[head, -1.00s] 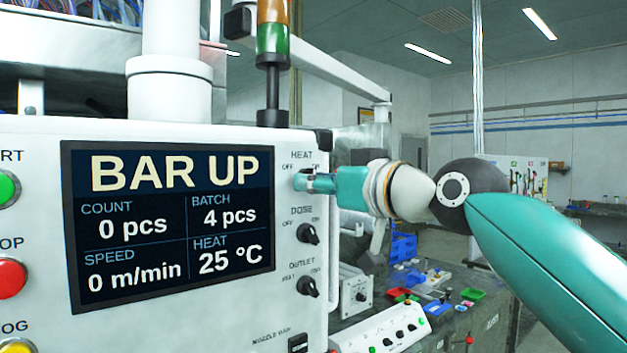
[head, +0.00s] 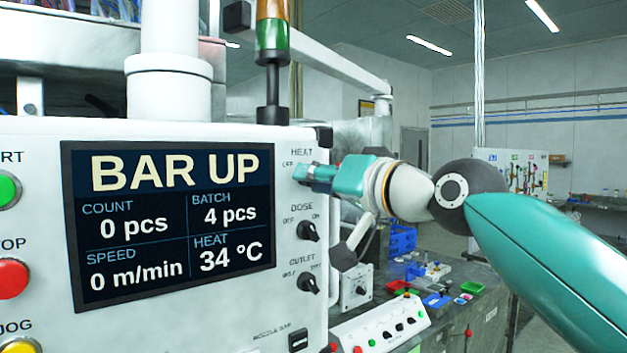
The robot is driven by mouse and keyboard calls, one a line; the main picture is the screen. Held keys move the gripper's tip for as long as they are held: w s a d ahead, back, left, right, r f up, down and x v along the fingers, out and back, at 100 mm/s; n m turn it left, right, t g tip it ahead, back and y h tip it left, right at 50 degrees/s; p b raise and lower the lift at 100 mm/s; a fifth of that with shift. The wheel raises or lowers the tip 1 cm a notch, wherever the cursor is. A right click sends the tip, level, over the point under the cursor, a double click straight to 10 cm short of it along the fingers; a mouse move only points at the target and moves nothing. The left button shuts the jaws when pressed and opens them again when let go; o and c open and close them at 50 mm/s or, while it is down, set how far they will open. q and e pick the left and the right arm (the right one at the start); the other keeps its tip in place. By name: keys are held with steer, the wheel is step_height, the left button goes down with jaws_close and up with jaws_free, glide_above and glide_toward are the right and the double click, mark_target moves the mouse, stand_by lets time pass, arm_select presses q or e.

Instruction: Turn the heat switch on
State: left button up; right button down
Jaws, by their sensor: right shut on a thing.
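The heat switch sits under the HEAT label (head: 302,153) at the top right of the white control panel (head: 285,230). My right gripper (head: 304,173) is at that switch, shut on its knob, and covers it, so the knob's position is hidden. The OFF mark shows left of the fingers; the ON mark is covered. The screen (head: 172,222) reads BAR UP and HEAT 34 °C. My left gripper is not in view.
The dose knob (head: 308,231) and outlet knob (head: 308,284) sit below the heat switch. Green and red buttons (head: 10,278) line the panel's left side. A bench with a small button box (head: 385,328) and coloured bins (head: 437,300) stands behind at right.

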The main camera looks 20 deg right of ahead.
steer(key=shift+w+a+f, duration=0.1)
steer(key=shift+f, duration=0.25)
steer(key=c, duration=1.2)
jaws_free()
steer(key=o, duration=0.3)
steer(key=shift+r, duration=0.15)
steer(key=shift+o, duration=0.2)
steer(key=shift+r, duration=0.1)
steer(key=v, duration=1.2)
